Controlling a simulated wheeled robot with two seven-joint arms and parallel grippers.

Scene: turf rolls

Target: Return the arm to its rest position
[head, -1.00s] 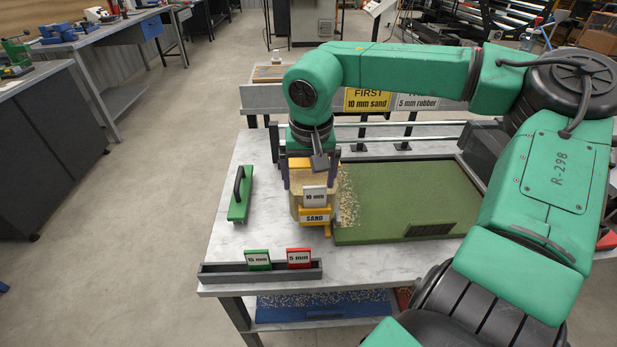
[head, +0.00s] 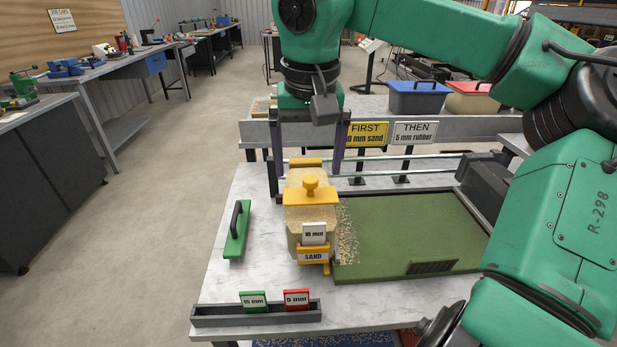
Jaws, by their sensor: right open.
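My right gripper (head: 306,165) is open and empty in the head view. Its two dark fingers point down, raised above the sand hopper and apart from its knob. The sand hopper (head: 318,215) is a tan box with a yellow top and knob and a "SAND" label. A white card (head: 314,234) is on its front. It stands at the left end of the green turf (head: 410,230), with scattered sand beside it. My right arm reaches in from the right, bent over the table. My left gripper is not in view.
A green block with a black handle (head: 236,232) lies left of the hopper. A grey rack (head: 222,315) at the front holds a green card and a red card. Signs "FIRST" (head: 366,134) and "THEN" (head: 415,132), a blue bin (head: 418,98) and a red-lidded bin (head: 470,98) stand behind.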

